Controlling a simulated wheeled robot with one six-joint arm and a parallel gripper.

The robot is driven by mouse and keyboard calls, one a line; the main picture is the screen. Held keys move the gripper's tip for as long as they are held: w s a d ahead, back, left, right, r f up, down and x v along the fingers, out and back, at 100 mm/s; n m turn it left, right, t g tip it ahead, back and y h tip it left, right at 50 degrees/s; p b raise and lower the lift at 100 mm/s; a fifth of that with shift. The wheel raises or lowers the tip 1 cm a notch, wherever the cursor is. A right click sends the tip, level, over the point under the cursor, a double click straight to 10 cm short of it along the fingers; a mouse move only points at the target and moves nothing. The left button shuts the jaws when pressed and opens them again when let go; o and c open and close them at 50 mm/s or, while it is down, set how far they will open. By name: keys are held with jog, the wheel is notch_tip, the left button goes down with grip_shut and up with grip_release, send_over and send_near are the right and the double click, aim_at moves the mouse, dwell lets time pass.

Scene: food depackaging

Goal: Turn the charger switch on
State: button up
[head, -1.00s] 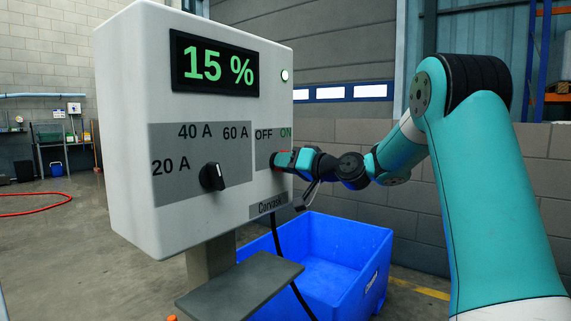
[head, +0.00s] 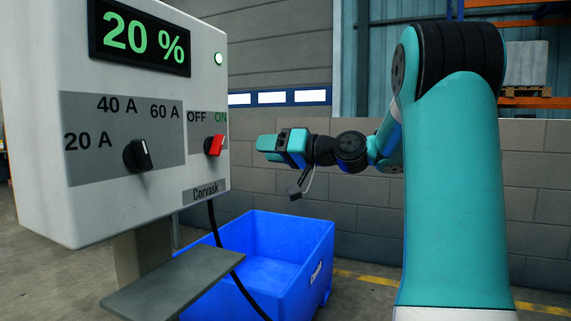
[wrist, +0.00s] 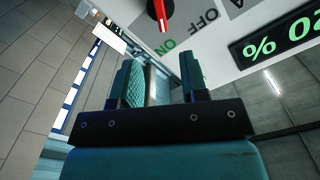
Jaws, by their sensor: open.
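The charger (head: 205,75) is a pale box with a grey panel and a green display reading 20 %. Its red switch (head: 214,145) sits under the OFF and ON labels, and its lever tilts toward ON. The switch also shows at the top of the wrist view (wrist: 160,14), its red end toward the ON label. My gripper (head: 266,145) is to the right of the switch and apart from it. In the wrist view my gripper (wrist: 158,76) has its two fingers spread, with nothing between them.
A black dial (head: 138,155) with 20 A, 40 A and 60 A marks is left of the switch. A grey shelf (head: 175,285) juts out below. A blue bin (head: 318,245) stands behind, with a dark cable in front.

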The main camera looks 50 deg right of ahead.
jog(key=b+v, duration=0.4)
jog(key=b, duration=0.6)
dwell(0.4)
